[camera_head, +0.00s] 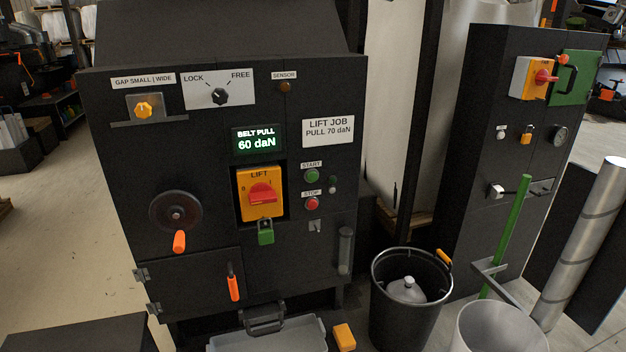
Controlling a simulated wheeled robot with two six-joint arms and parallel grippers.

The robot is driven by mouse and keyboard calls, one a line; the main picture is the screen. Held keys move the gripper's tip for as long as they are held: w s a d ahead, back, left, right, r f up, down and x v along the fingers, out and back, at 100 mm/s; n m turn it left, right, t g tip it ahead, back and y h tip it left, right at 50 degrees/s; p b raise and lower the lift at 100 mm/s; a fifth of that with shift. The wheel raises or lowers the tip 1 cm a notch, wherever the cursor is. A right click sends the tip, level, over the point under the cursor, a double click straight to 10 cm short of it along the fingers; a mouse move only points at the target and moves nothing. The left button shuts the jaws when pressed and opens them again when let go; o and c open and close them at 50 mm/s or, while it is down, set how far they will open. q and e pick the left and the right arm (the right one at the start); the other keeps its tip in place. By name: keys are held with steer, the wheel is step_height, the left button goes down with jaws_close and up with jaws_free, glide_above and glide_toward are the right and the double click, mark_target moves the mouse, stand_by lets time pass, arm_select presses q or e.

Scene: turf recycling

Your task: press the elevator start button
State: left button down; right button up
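The black control cabinet (110,200) stands in front of me. Its green START button (312,176) is on the right part of the front, under a START label. The red STOP button (312,203) is just below it. Left of the buttons is a yellow LIFT switch (260,192) with a red handle and a green piece under it. A lit display (257,141) reads BELT PULL 60 daN. A label (328,131) reads LIFT JOB PULL 70 daN. Neither of my grippers is in view.
A handwheel (175,213) with an orange handle sticks out at the cabinet's left. A black bucket (392,318) holding a grey jug stands at lower right. A second cabinet (480,130) with a red-yellow switch (533,78) stands right. A grey tray (230,341) lies in front.

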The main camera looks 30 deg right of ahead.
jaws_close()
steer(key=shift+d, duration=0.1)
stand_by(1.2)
